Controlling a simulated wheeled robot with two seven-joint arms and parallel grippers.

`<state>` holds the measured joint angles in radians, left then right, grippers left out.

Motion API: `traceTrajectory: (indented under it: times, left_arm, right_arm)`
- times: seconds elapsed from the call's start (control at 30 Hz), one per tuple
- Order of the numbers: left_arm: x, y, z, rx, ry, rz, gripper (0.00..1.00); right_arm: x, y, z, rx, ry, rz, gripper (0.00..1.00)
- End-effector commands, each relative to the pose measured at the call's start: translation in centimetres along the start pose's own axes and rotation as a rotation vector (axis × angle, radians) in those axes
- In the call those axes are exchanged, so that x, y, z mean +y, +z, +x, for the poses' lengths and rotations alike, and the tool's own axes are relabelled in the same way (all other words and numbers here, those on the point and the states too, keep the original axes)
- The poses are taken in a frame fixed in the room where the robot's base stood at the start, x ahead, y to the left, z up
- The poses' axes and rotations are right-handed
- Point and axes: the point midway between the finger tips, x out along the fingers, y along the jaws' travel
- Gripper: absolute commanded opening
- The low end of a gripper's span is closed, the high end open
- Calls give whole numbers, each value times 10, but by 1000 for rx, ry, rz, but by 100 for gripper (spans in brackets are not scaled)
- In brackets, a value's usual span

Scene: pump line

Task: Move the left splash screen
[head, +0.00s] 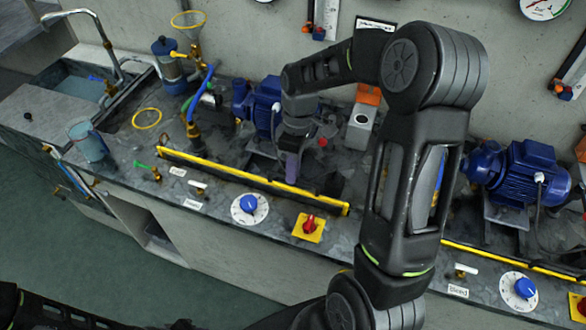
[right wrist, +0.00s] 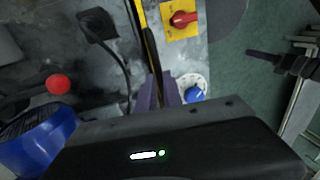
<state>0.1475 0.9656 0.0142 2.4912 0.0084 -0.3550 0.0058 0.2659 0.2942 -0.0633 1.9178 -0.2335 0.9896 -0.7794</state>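The left splash screen (head: 250,181) is a long low strip with a yellow edge along the front of the left worktop. In the right wrist view its yellow and black edge (right wrist: 145,38) runs down toward my fingers. My right gripper (head: 292,172) has purple fingers and points down, just behind and above the middle of the screen in the head view. In the right wrist view the fingers (right wrist: 159,90) stand apart, with the screen's line between them; contact is not clear. A dark shape at the right, probably my left gripper (right wrist: 268,57), is over the floor, its fingers unclear.
A blue dial (head: 249,204) and a red switch on a yellow plate (head: 309,226) sit in front of the screen. A blue pump motor (head: 262,104) stands behind it. My right arm hides the middle of the bench.

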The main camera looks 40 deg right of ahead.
Motion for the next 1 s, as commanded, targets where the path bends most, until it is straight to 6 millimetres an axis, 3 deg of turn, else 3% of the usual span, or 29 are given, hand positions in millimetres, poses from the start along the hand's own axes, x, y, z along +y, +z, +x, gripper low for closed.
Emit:
traceTrajectory:
  times: [0.1,1.0]
  left_arm:
    - [0,0,0,0,0,0,33]
    - [0,0,0,0,0,0,33]
  right_arm:
    - [0,0,0,0,0,0,0]
    - [0,0,0,0,1,0,0]
